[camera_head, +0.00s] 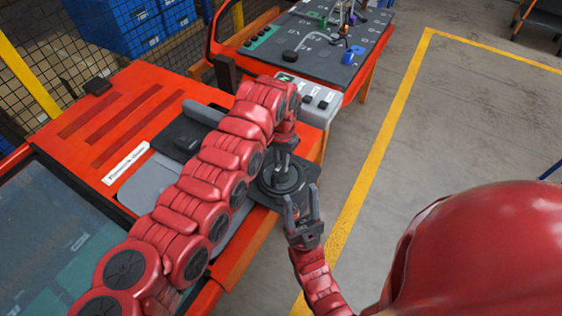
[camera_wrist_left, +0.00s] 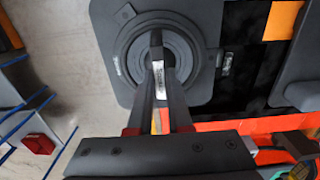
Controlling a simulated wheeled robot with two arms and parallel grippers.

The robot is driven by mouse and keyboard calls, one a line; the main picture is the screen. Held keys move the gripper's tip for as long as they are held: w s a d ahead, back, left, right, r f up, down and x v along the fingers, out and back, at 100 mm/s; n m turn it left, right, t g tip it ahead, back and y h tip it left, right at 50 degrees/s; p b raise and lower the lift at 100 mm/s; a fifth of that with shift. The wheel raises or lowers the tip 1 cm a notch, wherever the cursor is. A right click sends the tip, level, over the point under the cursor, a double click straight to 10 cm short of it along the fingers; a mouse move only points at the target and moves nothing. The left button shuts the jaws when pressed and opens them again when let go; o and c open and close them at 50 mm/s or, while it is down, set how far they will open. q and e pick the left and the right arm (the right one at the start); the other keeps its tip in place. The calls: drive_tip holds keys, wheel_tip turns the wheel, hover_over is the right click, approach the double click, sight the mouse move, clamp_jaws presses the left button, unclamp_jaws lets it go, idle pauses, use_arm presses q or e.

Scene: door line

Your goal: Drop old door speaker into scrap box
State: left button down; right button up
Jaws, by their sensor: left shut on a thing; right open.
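The door speaker (camera_head: 291,184) is a dark round speaker on a dark grey plate, at the right edge of the red bench. In the left wrist view the speaker (camera_wrist_left: 190,50) shows its rings and plate. My left gripper (camera_head: 283,158) is above it, shut on its middle; in the left wrist view the fingers (camera_wrist_left: 158,62) meet there. I cannot tell whether the speaker is raised off what is under it. My right gripper (camera_head: 302,207) is open and empty, pointing up just in front of the speaker. I cannot make out a scrap box.
The red bench (camera_head: 92,128) has a white label and grey panels, partly hidden by my left arm. A second bench with a grey panel (camera_head: 310,48) stands behind. Blue crates (camera_head: 133,27) are at upper left behind mesh. Floor (camera_head: 440,110) with a yellow line is clear at right.

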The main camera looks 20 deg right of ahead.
use_arm(q)
drive_tip(key=shift+r, duration=0.15)
idle(0.4)
drive_tip(key=shift+w+r+p, duration=0.1)
drive_tip(key=shift+r+p, duration=0.45)
drive_tip(key=shift+r, duration=2.9)
wheel_tip(320, 180, up, 5)
drive_tip(key=shift+f+p, duration=0.2)
drive_tip(key=shift+p, duration=0.3)
drive_tip(key=shift+f, duration=0.1)
